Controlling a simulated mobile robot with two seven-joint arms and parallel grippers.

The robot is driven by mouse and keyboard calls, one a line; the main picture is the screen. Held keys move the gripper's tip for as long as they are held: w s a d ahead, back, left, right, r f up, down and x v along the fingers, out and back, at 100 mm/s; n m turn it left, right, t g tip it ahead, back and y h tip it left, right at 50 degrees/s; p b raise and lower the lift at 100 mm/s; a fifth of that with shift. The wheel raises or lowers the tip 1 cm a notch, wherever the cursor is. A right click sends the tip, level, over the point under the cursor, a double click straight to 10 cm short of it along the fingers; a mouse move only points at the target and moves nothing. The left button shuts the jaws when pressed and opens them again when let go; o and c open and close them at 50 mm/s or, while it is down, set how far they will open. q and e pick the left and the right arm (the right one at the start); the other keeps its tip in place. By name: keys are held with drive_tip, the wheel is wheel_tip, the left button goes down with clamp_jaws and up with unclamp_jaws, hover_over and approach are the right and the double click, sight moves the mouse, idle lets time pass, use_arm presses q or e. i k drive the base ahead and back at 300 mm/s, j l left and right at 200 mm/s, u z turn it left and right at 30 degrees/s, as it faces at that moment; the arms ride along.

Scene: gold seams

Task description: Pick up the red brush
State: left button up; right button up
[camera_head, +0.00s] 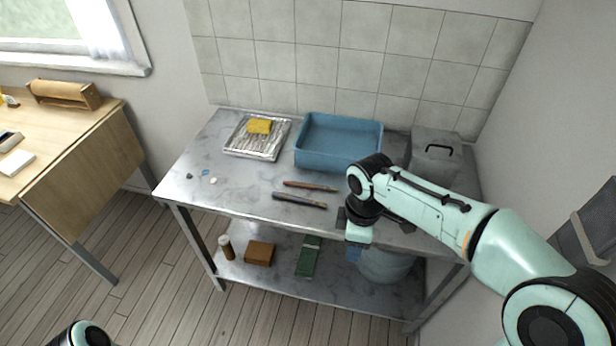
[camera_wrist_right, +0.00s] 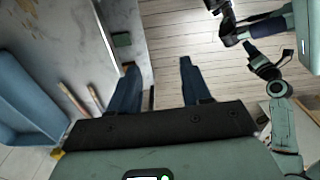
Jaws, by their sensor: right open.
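The red brush (camera_head: 311,186) lies on the marbled bench top, in front of the blue tray. A blue-handled brush (camera_head: 299,200) lies just in front of it, almost parallel. In the right wrist view the red brush (camera_wrist_right: 72,98) shows left of the fingers, nearer the tray. My right gripper (camera_head: 353,253) is at the bench's front edge, right of both brushes and apart from them. In the right wrist view my right gripper (camera_wrist_right: 158,64) is open, with nothing between its fingers. My left arm shows only in part; its jaw state is unclear.
The blue tray (camera_head: 338,166) stands behind the brushes. A silver tray (camera_head: 238,152) with a yellow sponge (camera_head: 260,126) is at the back left. A grey lidded box (camera_head: 432,160) is at the right. Small pebbles lie on the left; the front left top is mostly free.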

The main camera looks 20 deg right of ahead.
sight(300, 185)
drive_tip(key=i, duration=1)
